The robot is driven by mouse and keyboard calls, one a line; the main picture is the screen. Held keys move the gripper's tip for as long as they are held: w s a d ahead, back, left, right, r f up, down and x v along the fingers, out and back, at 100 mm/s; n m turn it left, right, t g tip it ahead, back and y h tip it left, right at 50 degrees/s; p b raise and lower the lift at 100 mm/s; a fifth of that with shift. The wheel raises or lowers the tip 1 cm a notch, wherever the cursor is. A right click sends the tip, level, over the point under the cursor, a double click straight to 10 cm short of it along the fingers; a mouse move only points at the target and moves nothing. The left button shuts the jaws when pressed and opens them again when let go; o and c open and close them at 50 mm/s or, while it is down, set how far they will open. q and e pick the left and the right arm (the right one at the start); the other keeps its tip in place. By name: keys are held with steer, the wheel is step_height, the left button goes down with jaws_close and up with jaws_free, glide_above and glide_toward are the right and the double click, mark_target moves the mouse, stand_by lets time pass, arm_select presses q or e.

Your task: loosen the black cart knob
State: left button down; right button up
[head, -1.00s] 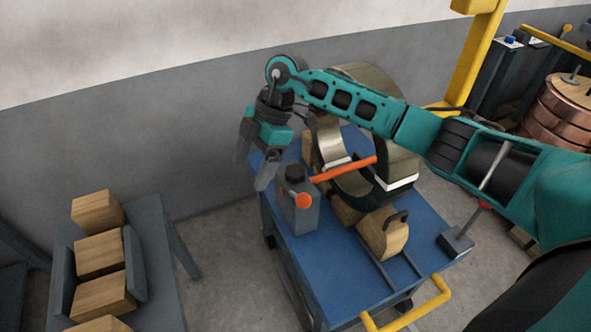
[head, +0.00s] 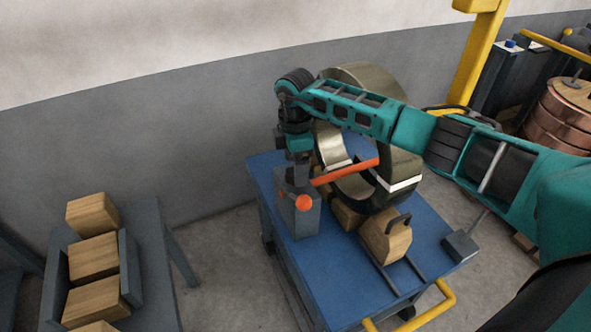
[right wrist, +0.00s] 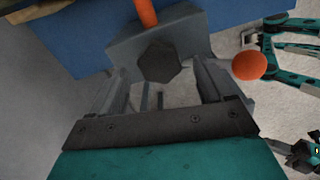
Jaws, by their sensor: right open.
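The black cart knob (right wrist: 160,62) is a dark lobed knob on top of a grey block (right wrist: 194,28), seen in the right wrist view. In the head view the grey block (head: 305,222) stands at the blue cart's left side, and my gripper hides the knob. My right gripper (right wrist: 166,82) is open, with one finger on each side of the knob; contact cannot be told. It points down over the block in the head view (head: 298,182). An orange bar (head: 345,171) and an orange ball (head: 303,203) are on the block. My left gripper cannot be made out.
A large metal coil (head: 405,165) stands on the blue cart (head: 345,280), beside a wooden chock (head: 385,240). A yellow handle (head: 441,304) is at the cart's near end. Wooden blocks (head: 93,257) lie on a grey stand at left. Copper coils (head: 560,115) stand at right.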

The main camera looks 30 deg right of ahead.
steer(key=shift+f, duration=0.9)
steer(key=shift+c, duration=0.2)
steer(key=c, duration=1)
